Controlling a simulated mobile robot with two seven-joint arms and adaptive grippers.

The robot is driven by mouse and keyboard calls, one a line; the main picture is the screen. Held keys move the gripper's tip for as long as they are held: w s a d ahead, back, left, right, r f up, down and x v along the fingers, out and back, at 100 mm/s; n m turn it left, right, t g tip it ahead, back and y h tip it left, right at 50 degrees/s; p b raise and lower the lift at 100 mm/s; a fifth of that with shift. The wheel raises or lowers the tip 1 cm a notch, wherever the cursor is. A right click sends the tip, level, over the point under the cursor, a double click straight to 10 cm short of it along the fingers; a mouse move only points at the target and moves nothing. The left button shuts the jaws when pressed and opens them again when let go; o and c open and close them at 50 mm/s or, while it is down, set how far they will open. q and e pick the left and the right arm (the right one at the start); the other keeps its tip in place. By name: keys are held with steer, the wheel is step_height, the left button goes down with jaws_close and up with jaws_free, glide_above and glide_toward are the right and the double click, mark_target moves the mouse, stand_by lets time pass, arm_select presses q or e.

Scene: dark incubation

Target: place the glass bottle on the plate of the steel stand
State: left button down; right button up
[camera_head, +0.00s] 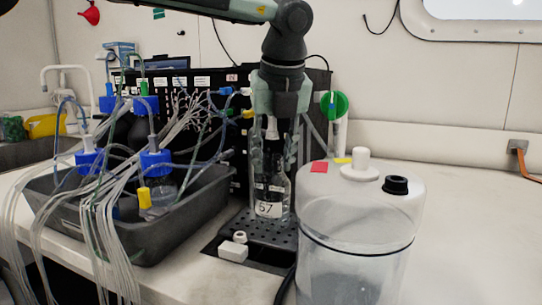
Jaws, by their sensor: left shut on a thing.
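The clear glass bottle (270,188) carries a white label reading 57 and stands upright in the middle of the head view. My left gripper (272,150) comes down from above and is shut on the bottle's upper part. The bottle's base is over the perforated dark plate (258,228) of the stand and looks to be at or very near it; I cannot tell whether they touch. My right gripper does not show.
A grey tray (120,236) with blue-capped bottles and many tubes stands at left. A black panel (215,88) is behind. The bench at far right is clear.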

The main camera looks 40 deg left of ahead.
arm_select(q)
steer(key=shift+f, duration=0.15)
steer(key=c, duration=1.1)
jaws_free()
steer(key=shift+o, duration=0.3)
steer(key=shift+r, duration=0.3)
steer(key=v, duration=1.1)
steer(key=shift+r, duration=0.35)
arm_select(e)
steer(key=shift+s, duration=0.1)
arm_select(q)
steer(key=shift+s, duration=0.1)
